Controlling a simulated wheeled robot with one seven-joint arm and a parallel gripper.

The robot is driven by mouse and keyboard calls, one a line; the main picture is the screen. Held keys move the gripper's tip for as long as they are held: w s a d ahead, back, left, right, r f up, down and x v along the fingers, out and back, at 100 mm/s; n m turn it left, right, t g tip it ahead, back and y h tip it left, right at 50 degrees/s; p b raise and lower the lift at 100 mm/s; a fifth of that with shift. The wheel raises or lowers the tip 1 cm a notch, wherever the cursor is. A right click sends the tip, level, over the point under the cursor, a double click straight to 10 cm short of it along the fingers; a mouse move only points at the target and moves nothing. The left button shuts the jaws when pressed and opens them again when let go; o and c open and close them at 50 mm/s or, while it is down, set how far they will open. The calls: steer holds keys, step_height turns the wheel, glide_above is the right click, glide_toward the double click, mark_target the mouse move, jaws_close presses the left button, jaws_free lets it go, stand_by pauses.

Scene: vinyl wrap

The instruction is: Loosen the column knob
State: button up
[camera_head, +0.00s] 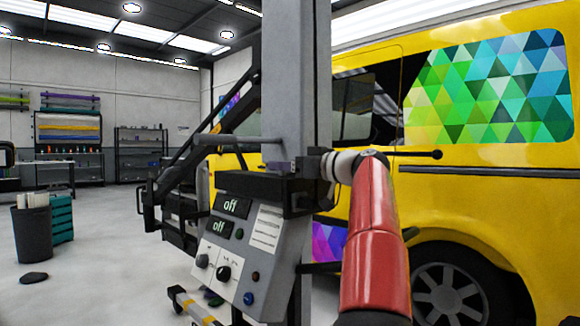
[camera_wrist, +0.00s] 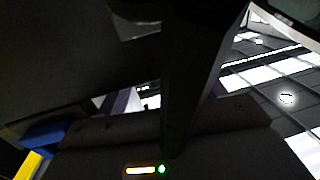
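The grey column (camera_head: 297,75) stands upright in the middle of the head view, with a black bracket (camera_head: 255,187) around its lower part. My red arm comes up from the bottom to the right of the column. My gripper (camera_head: 308,168) is at the column's right side, at bracket height, against or very near it. Its fingertips are too small and dark to make out. I cannot pick out the column knob; it may be hidden by my gripper. The wrist view is mostly dark, with close dark surfaces, and does not clearly show the fingers or a knob.
A control panel (camera_head: 232,250) with two "off" displays and knobs sits below the bracket. A black rod with a ball end (camera_head: 437,154) sticks out right of my wrist. A yellow van (camera_head: 480,190) stands close behind. A dark bin (camera_head: 32,235) is far left; the left floor is mostly open.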

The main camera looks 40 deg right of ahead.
steer(key=b+v, duration=0.1)
steer(key=v, duration=0.6)
steer(key=shift+s+b, duration=0.3)
steer(key=shift+s, duration=0.1)
stand_by(0.4)
